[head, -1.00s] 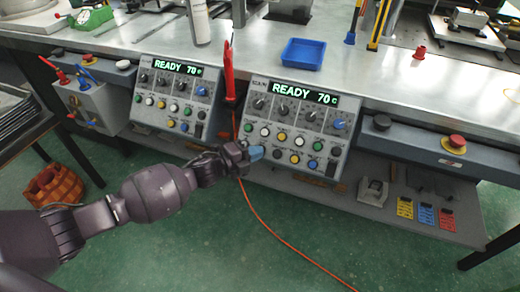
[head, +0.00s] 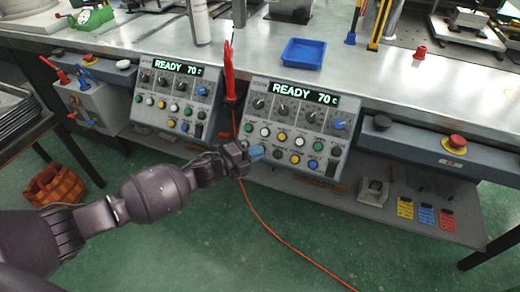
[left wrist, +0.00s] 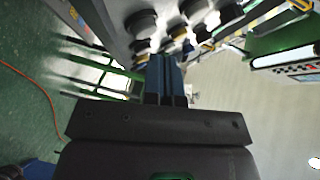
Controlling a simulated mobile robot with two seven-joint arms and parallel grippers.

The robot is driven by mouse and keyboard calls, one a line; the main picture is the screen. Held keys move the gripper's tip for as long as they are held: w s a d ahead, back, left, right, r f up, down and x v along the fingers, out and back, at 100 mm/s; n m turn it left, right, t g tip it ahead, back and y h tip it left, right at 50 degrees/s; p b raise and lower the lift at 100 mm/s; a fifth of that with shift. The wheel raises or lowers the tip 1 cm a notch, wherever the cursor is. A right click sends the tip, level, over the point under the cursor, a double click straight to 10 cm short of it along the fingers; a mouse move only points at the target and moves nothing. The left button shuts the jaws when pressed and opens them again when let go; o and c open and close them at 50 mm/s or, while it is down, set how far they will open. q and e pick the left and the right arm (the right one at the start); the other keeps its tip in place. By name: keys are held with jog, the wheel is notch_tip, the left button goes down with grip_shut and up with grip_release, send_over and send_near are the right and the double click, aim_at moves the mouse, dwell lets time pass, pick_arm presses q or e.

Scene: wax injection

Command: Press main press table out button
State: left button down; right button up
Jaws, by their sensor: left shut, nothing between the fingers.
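The right control panel (head: 306,104) is a grey box with a green "READY 70c" display, a row of knobs and two rows of coloured round buttons. Its upper row has a green button (head: 249,127), a white button (head: 265,131) and a yellow button (head: 281,136). My left gripper (head: 257,153), with blue fingertips, is shut and empty at the panel's lower left corner. It covers the left end of the lower button row, and I cannot tell whether it touches a button. In the left wrist view the shut blue fingers (left wrist: 168,80) point at dark round controls (left wrist: 141,23). Button labels are unreadable.
A similar panel (head: 168,96) stands to the left. A red tool (head: 229,75) hangs between the panels above an orange cable (head: 262,219). A blue tray (head: 303,53) lies on the metal table. A red button (head: 457,141) is at the right on the table's front.

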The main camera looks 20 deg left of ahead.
pick_arm(q)
jog(key=shift+w+f, duration=0.1)
jog(key=shift+f, duration=0.05)
dwell(0.7)
jog(key=shift+w+f, duration=0.15)
jog(key=shift+w, duration=0.1)
